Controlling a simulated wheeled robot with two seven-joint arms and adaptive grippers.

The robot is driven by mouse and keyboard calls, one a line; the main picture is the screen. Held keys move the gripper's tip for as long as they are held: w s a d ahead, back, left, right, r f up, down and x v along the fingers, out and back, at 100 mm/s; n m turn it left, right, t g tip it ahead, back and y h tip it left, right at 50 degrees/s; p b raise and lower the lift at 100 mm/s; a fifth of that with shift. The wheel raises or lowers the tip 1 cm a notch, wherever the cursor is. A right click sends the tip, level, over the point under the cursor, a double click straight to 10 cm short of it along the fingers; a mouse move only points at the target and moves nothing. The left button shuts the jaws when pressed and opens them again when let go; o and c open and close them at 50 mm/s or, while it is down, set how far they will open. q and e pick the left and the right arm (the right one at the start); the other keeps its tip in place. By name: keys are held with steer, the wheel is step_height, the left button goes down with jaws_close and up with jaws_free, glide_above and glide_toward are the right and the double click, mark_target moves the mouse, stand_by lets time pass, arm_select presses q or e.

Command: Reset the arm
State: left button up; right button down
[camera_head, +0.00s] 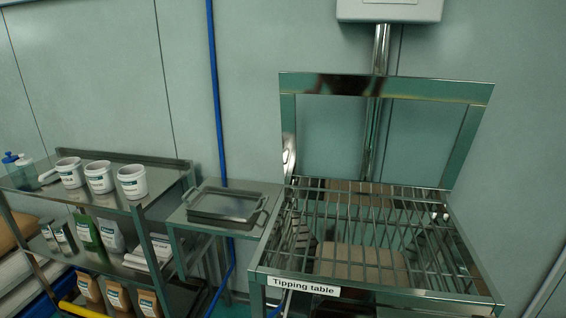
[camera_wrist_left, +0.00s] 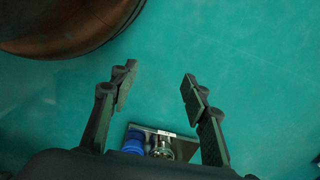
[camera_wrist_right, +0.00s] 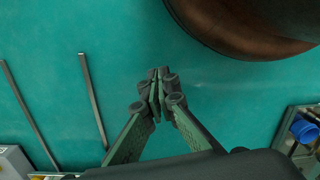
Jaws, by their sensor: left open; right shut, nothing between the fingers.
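My left gripper (camera_wrist_left: 155,90) shows in the left wrist view with its two fingers well apart and nothing between them. It hangs over the teal floor (camera_wrist_left: 235,60). My right gripper (camera_wrist_right: 160,82) shows in the right wrist view with its fingertips together and nothing held. It is also over bare floor. Neither gripper shows in the head view. The tipping table (camera_head: 380,287), a metal frame with a barred grid top and a raised back frame, stands at the right of the head view.
A metal shelf (camera_head: 160,192) with white tubs (camera_head: 132,182), bottles and pouches stands at the left. A tray with handles (camera_head: 225,205) rests on a small side table between shelf and tipping table. A grey box (camera_head: 390,10) hangs above. Metal bars (camera_wrist_right: 92,100) show below the right gripper.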

arm_select(q)
steer(key=s+a+f+p, duration=0.1)
steer(key=s+f+p, duration=0.7)
steer(key=p, duration=0.5)
arm_select(e)
steer(key=s+d+f, duration=0.2)
steer(key=s+f, duration=0.3)
steer(key=f, duration=0.4)
arm_select(q)
steer(key=s+a+f+p, duration=0.2)
steer(key=s+a+p, duration=0.1)
steer(key=s+p, duration=0.5)
steer(key=shift+s+a+p, duration=0.3)
steer(key=shift+s+p, duration=0.05)
steer(key=shift+s, duration=0.7)
arm_select(e)
steer(key=s+d+f, duration=0.1)
steer(key=s+d, duration=0.2)
steer(key=s, duration=0.8)
steer(key=shift+s+n+t+h, duration=0.3)
steer(key=shift+s+n, duration=0.05)
steer(key=shift+n, duration=0.05)
arm_select(q)
steer(key=shift+f, duration=0.1)
